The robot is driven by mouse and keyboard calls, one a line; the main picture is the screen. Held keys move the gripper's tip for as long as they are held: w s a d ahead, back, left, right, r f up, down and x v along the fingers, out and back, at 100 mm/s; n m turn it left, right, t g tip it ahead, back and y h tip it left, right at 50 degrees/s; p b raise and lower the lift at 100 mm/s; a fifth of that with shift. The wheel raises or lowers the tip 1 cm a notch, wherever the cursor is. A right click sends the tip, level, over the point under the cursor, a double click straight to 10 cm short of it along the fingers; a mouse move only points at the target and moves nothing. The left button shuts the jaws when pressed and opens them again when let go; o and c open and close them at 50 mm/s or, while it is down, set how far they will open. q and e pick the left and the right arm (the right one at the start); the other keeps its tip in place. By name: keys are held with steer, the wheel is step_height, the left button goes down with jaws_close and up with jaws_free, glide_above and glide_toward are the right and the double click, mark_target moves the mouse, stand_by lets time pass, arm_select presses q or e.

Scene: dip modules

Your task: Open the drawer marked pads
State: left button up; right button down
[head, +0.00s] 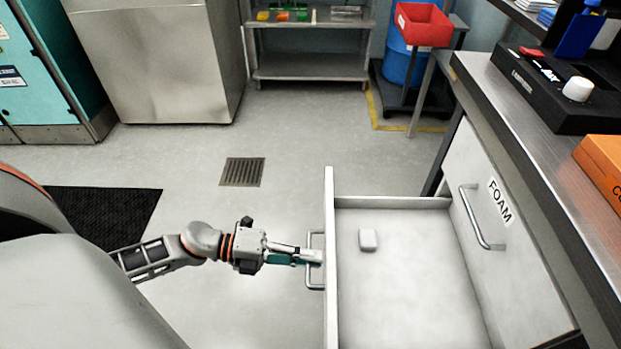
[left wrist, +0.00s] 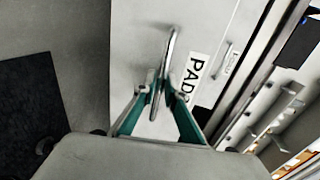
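The drawer marked PADS (head: 329,255) stands pulled far out from the bench in the head view, and its inside shows. Its label (left wrist: 197,80) reads PADS in the left wrist view. A small white block (head: 368,240) lies on the drawer floor toward the front. The metal bar handle (head: 310,275) is on the drawer front, and it also shows in the left wrist view (left wrist: 170,48). My left gripper (head: 318,257) is at the handle, its green-sided fingers closed on the bar from both sides. My right gripper is not in view.
A shut FOAM drawer front (head: 510,235) with its own handle is beside the open drawer. The bench top (head: 500,105) holds a black tray (head: 555,85) and an orange box (head: 603,165). The floor left of the drawer is clear around a drain grate (head: 242,172).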

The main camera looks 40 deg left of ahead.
arm_select(q)
steer(key=shift+o, duration=0.6)
steer(key=shift+a, duration=0.1)
steer(key=v, duration=1.2)
